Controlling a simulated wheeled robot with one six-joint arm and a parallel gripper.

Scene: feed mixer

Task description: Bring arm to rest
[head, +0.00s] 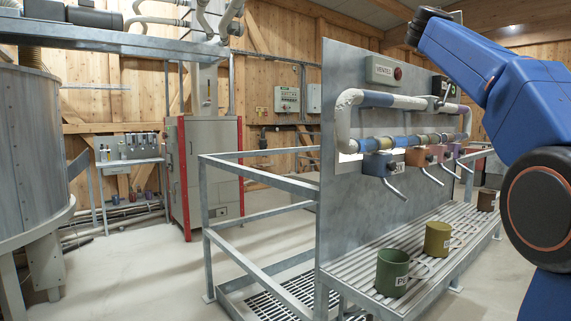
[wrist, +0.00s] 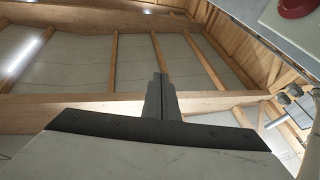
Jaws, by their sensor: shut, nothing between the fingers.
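My blue arm rises at the right of the head view, bent, with its far end up near the vent panel; the gripper itself does not show clearly there. In the wrist view my gripper (wrist: 161,90) points up at the ceiling. Its dark fingers are together with nothing between them.
A grey panel (head: 300,200) carries a pipe with several lever valves (head: 420,160). Green (head: 392,272) and olive (head: 438,239) mugs stand on the slatted shelf (head: 350,278) below; a brown mug (head: 487,200) is farther back. Railings (head: 262,180) stand left of the panel.

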